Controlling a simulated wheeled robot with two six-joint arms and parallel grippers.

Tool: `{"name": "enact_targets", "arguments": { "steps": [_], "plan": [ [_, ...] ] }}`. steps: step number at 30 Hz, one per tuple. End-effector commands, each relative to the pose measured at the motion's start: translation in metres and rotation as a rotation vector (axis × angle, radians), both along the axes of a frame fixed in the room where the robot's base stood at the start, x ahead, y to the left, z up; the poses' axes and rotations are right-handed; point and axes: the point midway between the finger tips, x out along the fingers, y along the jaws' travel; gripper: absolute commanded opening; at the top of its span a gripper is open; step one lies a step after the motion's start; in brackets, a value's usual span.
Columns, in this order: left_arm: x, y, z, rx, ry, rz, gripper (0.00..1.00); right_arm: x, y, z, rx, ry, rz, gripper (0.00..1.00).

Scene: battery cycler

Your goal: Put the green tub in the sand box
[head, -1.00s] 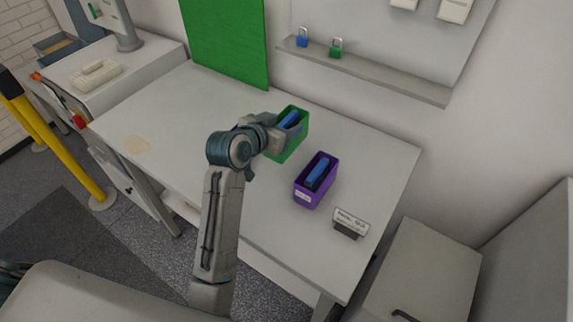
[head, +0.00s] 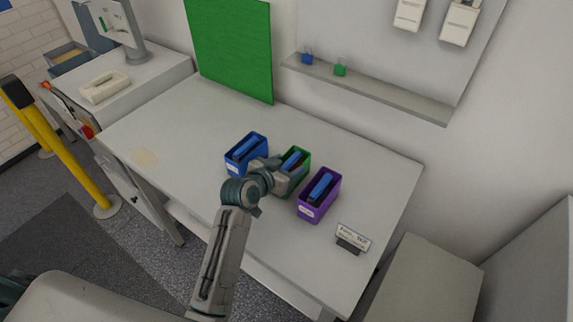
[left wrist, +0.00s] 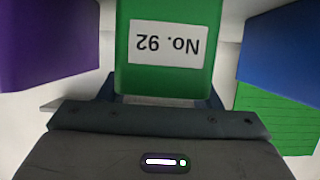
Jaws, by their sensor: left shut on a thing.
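The green tub (head: 301,183) stands between the blue and purple tubs in the head view, with a blue item inside. In the left wrist view the green tub (left wrist: 168,80) fills the middle, its white label "No. 92" upside down. My left gripper (head: 284,180) is shut on the tub's near side and hides part of it. I cannot tell whether the tub touches the table. A grey-blue box (head: 70,66) with a sand-coloured inside is at the far upper left, likely the sand box. My right gripper is not in view.
The blue tub (head: 236,166) is left of the green tub, the purple tub (head: 312,212) close on its right. A small sign (head: 352,238) stands near the right edge of the white table (head: 180,125). The table's left part is mostly clear. A yellow post (head: 72,165) stands left.

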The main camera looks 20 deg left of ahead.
Motion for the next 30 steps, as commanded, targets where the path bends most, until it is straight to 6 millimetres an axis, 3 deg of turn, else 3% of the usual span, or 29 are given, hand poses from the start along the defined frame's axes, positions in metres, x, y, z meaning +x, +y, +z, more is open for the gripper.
{"name": "enact_targets", "arguments": {
  "steps": [2,3,6,17,23,30],
  "plan": [
    [0.001,0.000,0.000,-0.001,-0.004,0.001,0.09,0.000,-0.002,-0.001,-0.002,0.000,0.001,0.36],
    [0.000,0.000,-0.003,0.000,0.000,0.000,0.60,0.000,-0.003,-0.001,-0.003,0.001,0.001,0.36],
    [0.000,0.000,-0.002,0.000,0.000,0.000,0.80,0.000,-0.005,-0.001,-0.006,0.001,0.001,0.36],
    [-0.001,0.000,0.002,0.000,0.000,0.000,0.80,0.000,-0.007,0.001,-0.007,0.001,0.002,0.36],
    [-0.025,0.009,0.009,0.001,0.000,0.001,0.80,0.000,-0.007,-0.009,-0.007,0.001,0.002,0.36],
    [-0.069,0.026,0.028,0.004,-0.001,-0.001,0.80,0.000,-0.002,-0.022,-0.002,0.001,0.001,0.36]
  ]
}}
